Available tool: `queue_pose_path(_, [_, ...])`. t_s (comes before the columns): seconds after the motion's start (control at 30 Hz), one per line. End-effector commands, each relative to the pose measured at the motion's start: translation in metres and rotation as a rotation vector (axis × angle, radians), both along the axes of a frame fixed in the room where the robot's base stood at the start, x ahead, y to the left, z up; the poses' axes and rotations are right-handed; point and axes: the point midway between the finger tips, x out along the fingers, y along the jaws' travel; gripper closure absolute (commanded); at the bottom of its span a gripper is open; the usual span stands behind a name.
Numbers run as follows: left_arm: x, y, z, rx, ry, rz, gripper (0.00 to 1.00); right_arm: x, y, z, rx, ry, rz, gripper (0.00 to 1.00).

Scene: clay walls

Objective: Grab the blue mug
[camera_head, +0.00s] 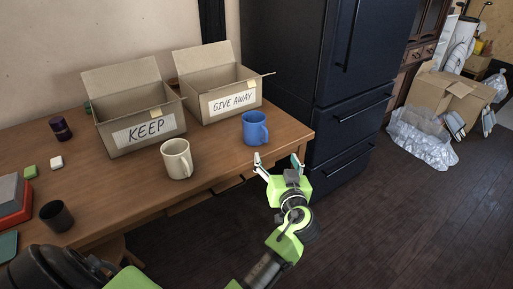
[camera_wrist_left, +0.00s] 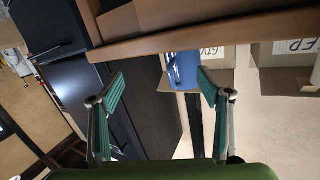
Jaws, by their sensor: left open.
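The blue mug (camera_head: 254,129) stands upright on the wooden table near its right front corner, its handle toward the right. It also shows in the left wrist view (camera_wrist_left: 185,72), partly cut off by the table edge and a finger. My left gripper (camera_head: 279,161) is open and empty, just off the table's front edge, in front of and to the right of the mug. In the left wrist view its two green-padded fingers (camera_wrist_left: 160,77) are spread wide, with nothing between them. It does not touch the mug. My right gripper is not in view.
A dark fridge (camera_head: 340,110) stands close to the right. Floor at the right front is clear.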

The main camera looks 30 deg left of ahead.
Motion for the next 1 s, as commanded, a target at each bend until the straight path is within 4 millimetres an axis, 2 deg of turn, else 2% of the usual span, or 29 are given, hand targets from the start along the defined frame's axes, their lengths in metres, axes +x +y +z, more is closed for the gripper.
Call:
queue_pose_path(0.03, [-0.005,0.007,0.020,-0.007,-0.077,0.043,0.29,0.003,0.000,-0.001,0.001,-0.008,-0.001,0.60])
queue_pose_path(0.1, [-0.012,0.015,0.045,-0.012,-0.149,0.087,0.29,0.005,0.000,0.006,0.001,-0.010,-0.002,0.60])
queue_pose_path(0.23, [-0.012,0.028,0.065,-0.015,-0.203,0.121,0.29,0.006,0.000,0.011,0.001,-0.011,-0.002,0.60])
queue_pose_path(0.5, [0.022,0.067,0.067,-0.012,-0.202,0.121,0.29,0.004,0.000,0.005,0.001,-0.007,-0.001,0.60])
queue_pose_path(0.83, [0.043,0.090,0.065,-0.014,-0.198,0.119,0.29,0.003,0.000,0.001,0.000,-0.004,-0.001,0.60])
queue_pose_path(1.0, [0.060,0.110,0.067,-0.012,-0.199,0.120,0.29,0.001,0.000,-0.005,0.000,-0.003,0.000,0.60])
